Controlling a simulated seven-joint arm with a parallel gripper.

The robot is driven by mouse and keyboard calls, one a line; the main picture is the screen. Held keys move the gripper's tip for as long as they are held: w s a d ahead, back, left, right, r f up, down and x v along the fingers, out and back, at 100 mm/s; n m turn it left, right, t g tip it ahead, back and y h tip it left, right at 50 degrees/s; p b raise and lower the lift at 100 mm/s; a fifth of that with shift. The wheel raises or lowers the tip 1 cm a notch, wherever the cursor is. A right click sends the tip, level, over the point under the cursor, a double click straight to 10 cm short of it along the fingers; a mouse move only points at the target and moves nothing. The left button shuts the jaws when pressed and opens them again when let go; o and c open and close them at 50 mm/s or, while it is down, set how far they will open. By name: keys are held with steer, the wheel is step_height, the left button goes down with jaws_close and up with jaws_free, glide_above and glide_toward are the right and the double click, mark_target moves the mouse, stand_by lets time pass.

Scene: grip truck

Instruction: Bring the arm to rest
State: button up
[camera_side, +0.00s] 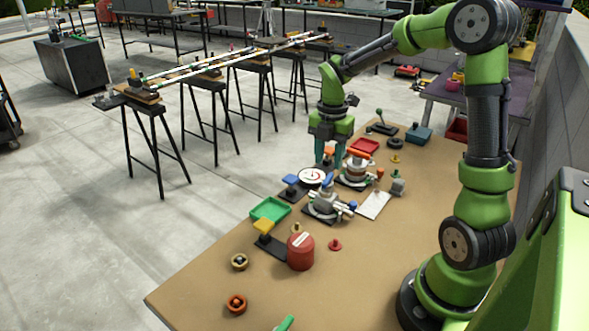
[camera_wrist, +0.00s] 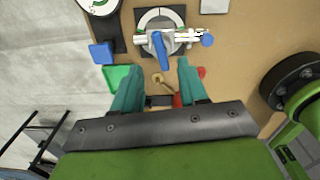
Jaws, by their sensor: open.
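My gripper (camera_side: 329,156) hangs over the far part of the brown table, fingers pointing down, and is open. Its two teal fingers also show in the wrist view (camera_wrist: 154,72), spread apart with nothing held between them. My arm arches from its base at the table's right side to the gripper. Beyond the fingertips in the wrist view is a round fixture with a blue handle (camera_wrist: 160,50); it also stands mid-table in the side view (camera_side: 325,203). The wrist body hides much of the lower wrist view.
A white dial (camera_side: 312,176), a second fixture (camera_side: 356,172), a green tray (camera_side: 271,210), a red tray (camera_side: 363,146) and a red canister (camera_side: 300,252) crowd the table. Bare tabletop (camera_side: 375,270) lies at the near right. Trestles with long rods (camera_side: 225,70) stand beyond the left edge.

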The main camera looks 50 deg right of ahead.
steer(key=shift+s+a+f+m, duration=0.1)
steer(key=shift+f+m, duration=0.05)
steer(key=shift+m, duration=0.45)
steer(key=shift+s+a+f+m, duration=0.1)
steer(key=shift+m, duration=0.5)
steer(key=m, duration=0.2)
steer(key=shift+s+a+m, duration=0.15)
steer(key=shift+s+m, duration=0.15)
steer(key=s+a+r+m+t+y, duration=0.1)
steer(key=s+a+r+m+t, duration=0.2)
steer(key=s+a+r+m, duration=0.2)
steer(key=s+a+r+m+t+y, duration=0.1)
steer(key=s+a+r+m+t, duration=0.3)
steer(key=a+m, duration=0.7)
steer(key=shift+s+r+m, duration=0.8)
steer(key=shift+r+m, duration=0.15)
steer(key=shift+m, duration=0.25)
